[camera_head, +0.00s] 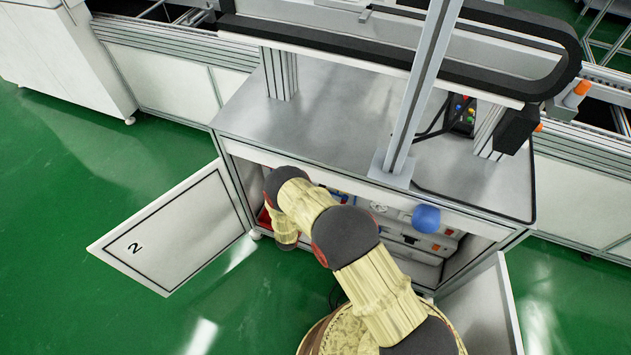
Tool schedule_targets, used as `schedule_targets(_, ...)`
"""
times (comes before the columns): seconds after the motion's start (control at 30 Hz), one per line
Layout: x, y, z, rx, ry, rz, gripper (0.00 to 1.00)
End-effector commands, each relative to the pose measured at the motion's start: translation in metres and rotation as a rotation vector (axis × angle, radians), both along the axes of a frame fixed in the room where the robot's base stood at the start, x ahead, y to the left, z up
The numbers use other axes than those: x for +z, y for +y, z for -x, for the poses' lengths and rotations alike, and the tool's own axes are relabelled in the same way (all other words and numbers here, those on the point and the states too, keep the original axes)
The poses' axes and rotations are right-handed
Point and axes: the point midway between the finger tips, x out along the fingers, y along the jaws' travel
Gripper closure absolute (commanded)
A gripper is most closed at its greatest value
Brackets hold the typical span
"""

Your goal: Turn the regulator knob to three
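I cannot pick out the regulator knob or any number scale for certain. The open cabinet (320,168) under the grey worktop holds a panel with small fittings, among them a round, gauge-like white dial (378,208). A blue ball-shaped part (426,218) stands out at the cabinet's upper front, right of centre. My arm reaches up from the bottom and bends down at the cabinet's left side. Its last visible link is in front of the left part of the opening. My gripper does not show, and my arm covers part of the cabinet's inside.
The left door (170,232), marked 2, and the right door (478,315) stand open at either side. A grey post (418,90) rises from the worktop (340,105). A button box (461,115) stands at the back right. Green floor (60,200) is clear at left.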

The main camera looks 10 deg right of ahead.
Motion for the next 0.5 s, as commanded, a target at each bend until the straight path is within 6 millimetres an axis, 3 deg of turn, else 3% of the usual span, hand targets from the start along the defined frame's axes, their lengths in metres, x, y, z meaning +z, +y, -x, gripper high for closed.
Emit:
schedule_targets(0.33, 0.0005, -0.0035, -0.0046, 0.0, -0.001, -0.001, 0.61)
schedule_targets(0.5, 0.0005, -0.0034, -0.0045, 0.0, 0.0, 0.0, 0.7)
